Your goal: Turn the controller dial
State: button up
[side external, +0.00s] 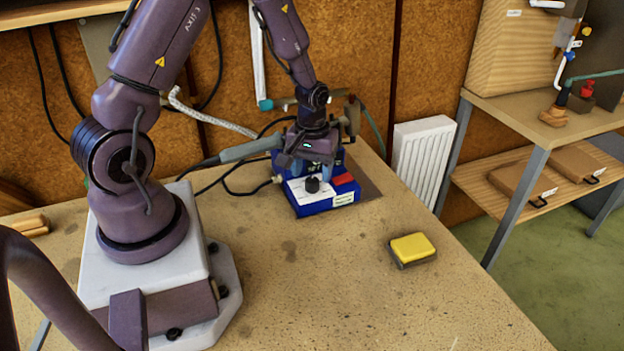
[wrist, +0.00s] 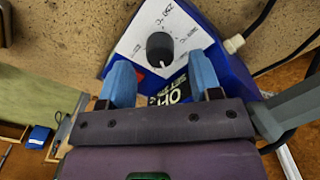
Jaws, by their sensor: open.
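The controller is a blue box (side external: 312,204) with a white top label, standing at the back of the workbench. Its black dial (side external: 312,184) sticks up from the white face; it also shows in the wrist view (wrist: 160,48), with a small white mark at its lower edge. My gripper (side external: 311,164) is over the rear part of the controller. In the wrist view, my gripper's blue fingers (wrist: 160,64) are apart, one to each side and just short of the dial, with nothing between them. I cannot tell the fingertips' exact height above the face.
A grey-handled tool (side external: 250,148) with a cord lies left of the controller, close to my gripper. A yellow sponge (side external: 413,247) sits in a dark tray at right. Cables run behind. The bench (side external: 320,290) is clear in front. A shelf unit (side external: 545,115) stands at far right.

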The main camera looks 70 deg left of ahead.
aim_at(312, 179)
jog(key=shift+f, duration=1.55)
jog(key=shift+c, duration=0.2)
jog(key=c, duration=0.9)
jog(key=shift+m, duration=2.8)
jog(key=o, duration=0.9)
